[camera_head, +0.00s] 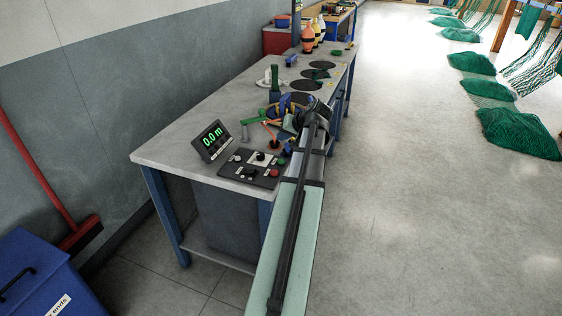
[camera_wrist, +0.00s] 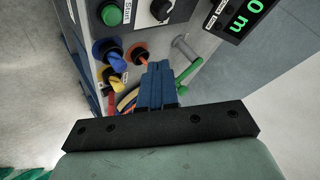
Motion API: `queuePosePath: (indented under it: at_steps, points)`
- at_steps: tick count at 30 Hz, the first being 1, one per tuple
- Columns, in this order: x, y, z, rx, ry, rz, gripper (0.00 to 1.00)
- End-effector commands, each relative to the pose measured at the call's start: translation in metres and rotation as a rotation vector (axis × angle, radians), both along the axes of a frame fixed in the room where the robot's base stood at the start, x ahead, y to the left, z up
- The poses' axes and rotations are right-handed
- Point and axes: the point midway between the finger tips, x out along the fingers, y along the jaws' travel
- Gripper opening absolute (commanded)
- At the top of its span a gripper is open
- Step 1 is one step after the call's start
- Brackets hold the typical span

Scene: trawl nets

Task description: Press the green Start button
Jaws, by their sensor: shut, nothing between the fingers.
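The green Start button (camera_wrist: 111,14) is at the top left of the wrist view, round in a dark collar, with a "Start" label beside it. In the head view the green button (camera_head: 281,161) sits at the right edge of the dark control panel (camera_head: 233,171). My gripper (camera_wrist: 159,66) has its blue fingers together with nothing between them. In the wrist view its tips are below and right of the button and apart from it, near an orange lever. In the head view my arm hides most of the fingers.
The panel also carries a black knob (camera_wrist: 160,9) and a red button (camera_head: 274,173). A display (camera_head: 213,140) reads 0.0 m. The orange lever (camera_wrist: 137,53), yellow-blue parts (camera_wrist: 117,62) and a green crank (camera_wrist: 187,62) stand close to the fingers. Open floor (camera_head: 400,200) lies right of the bench.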

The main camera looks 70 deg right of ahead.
Motion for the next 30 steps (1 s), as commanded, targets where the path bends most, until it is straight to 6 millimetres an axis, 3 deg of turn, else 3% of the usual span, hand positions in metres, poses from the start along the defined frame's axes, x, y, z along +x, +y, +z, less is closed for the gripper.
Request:
queuePosePath:
  at_steps: [15,30]
  points:
    - [0.0,0.0,-0.058,0.0,0.0,0.0,0.0]
    - [0.0,0.0,-0.071,0.0,0.0,0.0,0.0]
